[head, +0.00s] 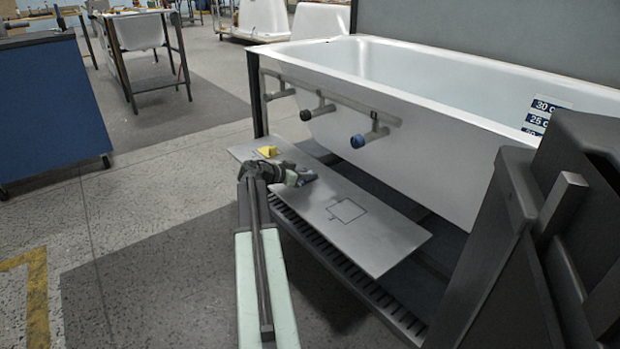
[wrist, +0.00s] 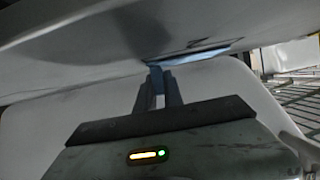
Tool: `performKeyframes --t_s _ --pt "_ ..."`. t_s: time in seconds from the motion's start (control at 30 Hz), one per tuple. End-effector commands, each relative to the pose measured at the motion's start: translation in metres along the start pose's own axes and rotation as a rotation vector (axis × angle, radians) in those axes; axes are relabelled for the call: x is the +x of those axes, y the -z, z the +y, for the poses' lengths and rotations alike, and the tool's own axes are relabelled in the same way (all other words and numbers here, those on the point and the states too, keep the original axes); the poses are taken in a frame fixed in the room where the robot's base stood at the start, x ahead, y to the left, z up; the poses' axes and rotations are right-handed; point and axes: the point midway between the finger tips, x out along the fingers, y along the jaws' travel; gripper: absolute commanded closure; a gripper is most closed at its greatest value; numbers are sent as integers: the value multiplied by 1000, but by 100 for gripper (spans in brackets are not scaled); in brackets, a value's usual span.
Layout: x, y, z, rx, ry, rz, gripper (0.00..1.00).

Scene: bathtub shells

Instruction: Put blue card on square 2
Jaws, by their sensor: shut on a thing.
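My gripper (head: 308,177) is low over the left half of a grey plate (head: 395,238) in front of the bathtub. In the wrist view its fingers (wrist: 160,88) are shut on a narrow blue piece of the blue card (wrist: 190,52). The card's wider part shows as a thin blue strip beyond the fingertips. In the head view I cannot make out the card at the gripper. A black square outline (head: 347,210) with a small tab is on the plate, right of my gripper. I can read no number on it.
A yellow block (head: 268,151) sits on the plate's left part, behind my gripper. The white bathtub (head: 430,120) rises behind, with a black knob (head: 306,115) and a blue knob (head: 357,141) over the plate. A dark frame (head: 530,245) stands at right.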

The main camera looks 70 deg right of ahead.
Motion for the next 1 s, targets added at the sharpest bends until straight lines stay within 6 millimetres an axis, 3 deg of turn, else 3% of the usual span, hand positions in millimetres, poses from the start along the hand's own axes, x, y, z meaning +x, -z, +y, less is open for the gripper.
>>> performKeyframes --t_s 0.23,0.27,0.3,0.33,0.67,0.77,1.0 --pt "1 -3 0 0 1 0 100" --pt "0 -2 0 0 1 0 80" --pt "0 -1 0 0 1 0 69" --pt "0 -1 0 0 1 0 66" --pt "-2 2 0 -1 1 0 66" --pt "-15 4 0 -2 3 0 66" --pt "-76 6 0 -3 5 0 66"
